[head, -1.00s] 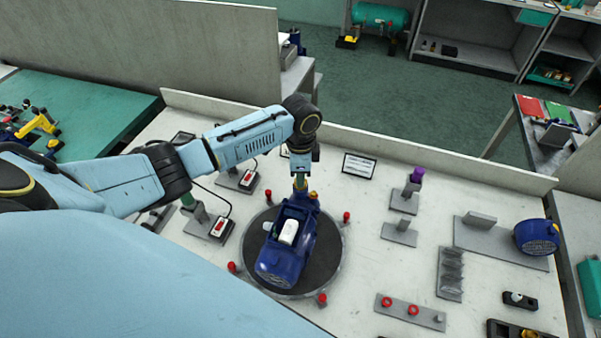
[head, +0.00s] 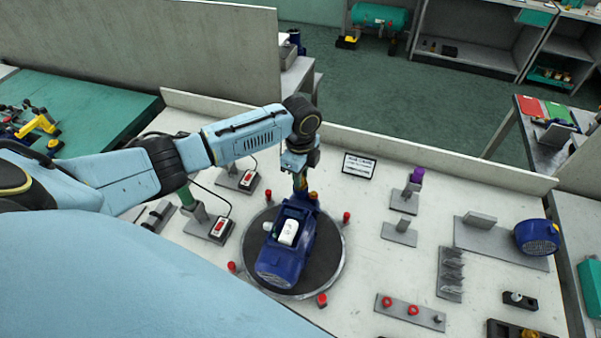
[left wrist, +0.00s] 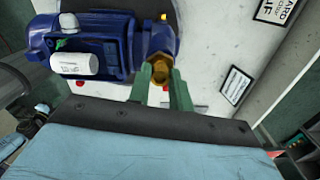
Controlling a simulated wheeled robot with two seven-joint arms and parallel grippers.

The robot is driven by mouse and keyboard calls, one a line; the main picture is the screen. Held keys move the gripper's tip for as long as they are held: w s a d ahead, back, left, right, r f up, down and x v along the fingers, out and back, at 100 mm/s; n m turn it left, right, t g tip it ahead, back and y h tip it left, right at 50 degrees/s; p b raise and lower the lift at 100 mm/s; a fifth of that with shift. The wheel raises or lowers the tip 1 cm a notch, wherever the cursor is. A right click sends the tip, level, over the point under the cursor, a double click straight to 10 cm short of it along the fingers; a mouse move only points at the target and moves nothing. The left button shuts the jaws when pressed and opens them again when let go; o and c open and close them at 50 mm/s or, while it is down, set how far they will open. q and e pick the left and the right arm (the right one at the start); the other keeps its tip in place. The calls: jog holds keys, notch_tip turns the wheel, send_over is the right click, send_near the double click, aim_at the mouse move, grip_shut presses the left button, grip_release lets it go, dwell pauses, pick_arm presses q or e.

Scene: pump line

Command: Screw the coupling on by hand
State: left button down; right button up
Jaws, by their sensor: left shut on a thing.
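The blue pump (head: 287,247) with a white box on its top sits on the round dark turntable (head: 325,262). The brass coupling (left wrist: 160,68) is at the pump's end, in line with its port; I cannot tell how deep the thread sits. The pump (left wrist: 85,45) also shows there, left of the fingers. The right gripper is not in view.
Several red knobs (head: 322,299) stand around the turntable. Two switch boxes (head: 221,229) with cables lie left of it. A sign (head: 359,166) stands behind. Grey stands (head: 399,233), a flat holder with red rings (head: 409,312) and a blue motor part (head: 537,237) are to the right.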

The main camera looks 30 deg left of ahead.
pick_arm(q)
jog(key=shift+m, duration=0.6)
jog(key=shift+m, duration=1.7)
jog(key=m, duration=0.3)
jog(key=c, duration=1.3)
grip_release()
jog(key=shift+c, duration=0.2)
